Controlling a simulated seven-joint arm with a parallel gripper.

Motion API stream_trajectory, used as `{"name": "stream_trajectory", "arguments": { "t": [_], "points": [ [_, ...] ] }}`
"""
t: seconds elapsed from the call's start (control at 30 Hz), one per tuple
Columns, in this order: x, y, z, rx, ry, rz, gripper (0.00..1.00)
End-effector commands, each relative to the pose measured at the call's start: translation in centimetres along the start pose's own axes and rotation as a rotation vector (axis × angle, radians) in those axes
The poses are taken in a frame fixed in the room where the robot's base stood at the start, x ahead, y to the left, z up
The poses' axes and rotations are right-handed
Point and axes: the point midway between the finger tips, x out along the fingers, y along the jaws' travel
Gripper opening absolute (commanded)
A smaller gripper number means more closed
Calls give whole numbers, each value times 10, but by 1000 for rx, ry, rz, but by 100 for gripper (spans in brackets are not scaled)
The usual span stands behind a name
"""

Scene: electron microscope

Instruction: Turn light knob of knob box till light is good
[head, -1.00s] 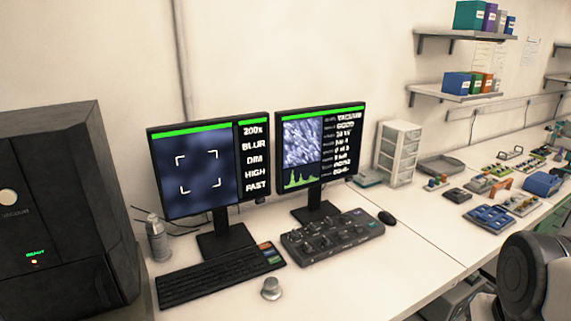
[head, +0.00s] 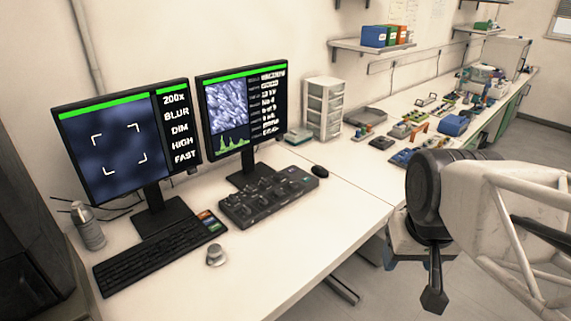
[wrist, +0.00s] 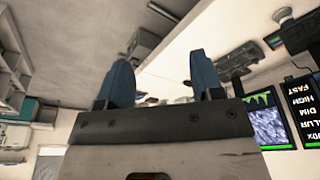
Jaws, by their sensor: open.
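The black knob box (head: 268,195) lies on the white desk in front of the right monitor, with several dark knobs on top. Which one is the light knob is too small to tell. The left monitor (head: 128,138) shows a blurry dark blue picture and reads 200x, BLUR, DIM, HIGH, FAST. The right monitor (head: 241,112) shows a grey textured picture and a green graph. My gripper (wrist: 160,82) shows in the wrist view with two blue fingers apart and nothing between them. In the head view my arm is at the right, beyond the desk's front edge, away from the box.
A keyboard (head: 160,255) and a small silver knob-like object (head: 216,255) lie left of the box. A mouse (head: 320,171) lies behind its right end. A spray can (head: 88,227) stands far left. White drawers (head: 323,108) stand behind. The desk front is clear.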

Motion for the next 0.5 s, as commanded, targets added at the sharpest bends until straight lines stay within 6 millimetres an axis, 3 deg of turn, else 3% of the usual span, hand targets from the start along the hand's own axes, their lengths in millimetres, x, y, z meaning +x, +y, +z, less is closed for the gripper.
{"name": "stream_trajectory", "arguments": {
  "t": [0.5],
  "points": [
    [0, -15, -112, -70, -38, -9, 60]
  ]
}}
